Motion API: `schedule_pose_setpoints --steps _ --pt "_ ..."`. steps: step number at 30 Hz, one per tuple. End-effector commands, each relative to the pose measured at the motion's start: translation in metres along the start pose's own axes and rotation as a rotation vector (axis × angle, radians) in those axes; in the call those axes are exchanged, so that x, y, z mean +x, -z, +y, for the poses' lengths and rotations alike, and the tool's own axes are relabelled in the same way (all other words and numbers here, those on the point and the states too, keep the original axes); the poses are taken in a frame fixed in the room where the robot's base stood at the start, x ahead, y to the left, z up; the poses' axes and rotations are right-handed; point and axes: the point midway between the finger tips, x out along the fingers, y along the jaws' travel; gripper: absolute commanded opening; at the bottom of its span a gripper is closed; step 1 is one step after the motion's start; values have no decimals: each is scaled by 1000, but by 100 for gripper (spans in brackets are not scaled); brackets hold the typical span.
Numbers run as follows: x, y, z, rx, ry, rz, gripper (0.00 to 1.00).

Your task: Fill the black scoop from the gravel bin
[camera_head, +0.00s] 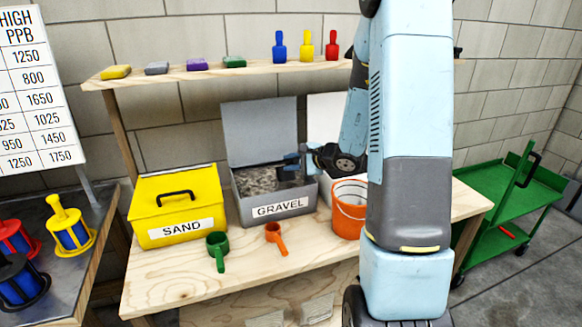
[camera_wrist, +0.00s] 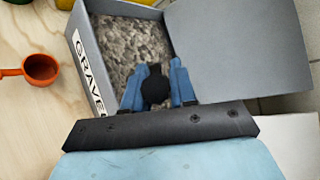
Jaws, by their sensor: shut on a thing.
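The grey gravel bin (camera_head: 273,208), labelled GRAVEL, stands on the bench with its lid raised. Grey gravel (camera_head: 258,181) shows inside it, and the bin's wall (camera_wrist: 88,62) and gravel (camera_wrist: 125,40) also fill the upper middle of the wrist view. My gripper (camera_head: 292,160) is over the right part of the bin's opening. In the wrist view its blue fingers (camera_wrist: 158,72) are shut on the black scoop (camera_wrist: 155,88), which shows as a dark round shape between them. The scoop's bowl is mostly hidden, and I cannot tell whether it touches the gravel or holds any.
A yellow SAND bin (camera_head: 178,205) with its lid shut stands left of the gravel bin. A green scoop (camera_head: 217,250) and an orange scoop (camera_head: 276,237) lie in front. An orange bucket (camera_head: 349,208) stands to the right. A shelf above holds colored blocks and brushes.

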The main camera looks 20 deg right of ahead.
Motion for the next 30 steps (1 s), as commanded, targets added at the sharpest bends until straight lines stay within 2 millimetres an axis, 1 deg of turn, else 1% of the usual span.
schedule_pose_setpoints --steps 21,30 --pt "-14 -14 -22 -1 2 -1 0" --pt "-18 -18 -28 0 1 -1 0"
